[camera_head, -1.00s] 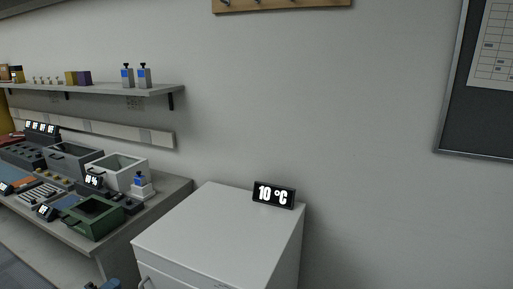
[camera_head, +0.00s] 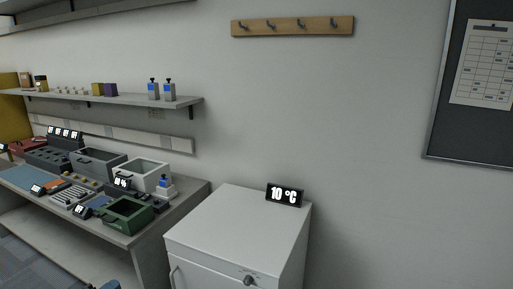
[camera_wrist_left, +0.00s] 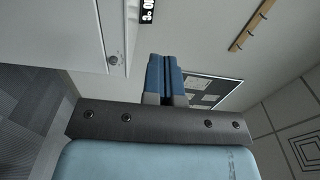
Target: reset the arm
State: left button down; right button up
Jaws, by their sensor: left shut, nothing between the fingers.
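My left gripper (camera_wrist_left: 164,62) shows in the left wrist view, its two blue fingers pressed together with nothing between them. It is in free air, and the picture there is tilted. In the head view only a small blue part of my left arm shows at the bottom edge, left of the white cabinet (camera_head: 235,228). My right gripper is in neither view.
A temperature display (camera_head: 285,195) reading 10 °C stands on the cabinet. Left of it is a workbench (camera_head: 190,197) with a green bin (camera_head: 128,214), a white bin (camera_head: 147,175) and several devices. A shelf (camera_head: 130,100) and peg rack (camera_head: 293,26) are on the wall.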

pick_arm(q)
jog(key=s+d+f+n+g+y+b, duration=0.2)
jog(key=s+d+f+n+b, duration=0.8)
jog(key=s+d+f+b, duration=0.4)
jog(key=s+d+f+n+g+y+b, duration=0.1)
jog(key=s+d+f+n+g+b, duration=0.1)
jog(key=s+d+f+n+b, duration=1.15)
pick_arm(e)
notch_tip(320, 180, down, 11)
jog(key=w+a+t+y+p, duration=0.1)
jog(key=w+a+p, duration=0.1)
jog(key=p, duration=0.2)
pick_arm(q)
jog(key=s+a+r+m+p, duration=0.1)
jog(key=a+r+p, duration=0.1)
jog(key=r+p, duration=0.9)
jog(key=s+a+r+m+g+y+p, duration=0.1)
jog(key=s+a+r+m+p, duration=0.1)
jog(key=r+p, duration=1)
jog(key=a+p, duration=0.1)
jog(key=p, duration=0.7)
jog(key=shift+s+p, duration=0.2)
jog(key=shift+p, duration=0.1)
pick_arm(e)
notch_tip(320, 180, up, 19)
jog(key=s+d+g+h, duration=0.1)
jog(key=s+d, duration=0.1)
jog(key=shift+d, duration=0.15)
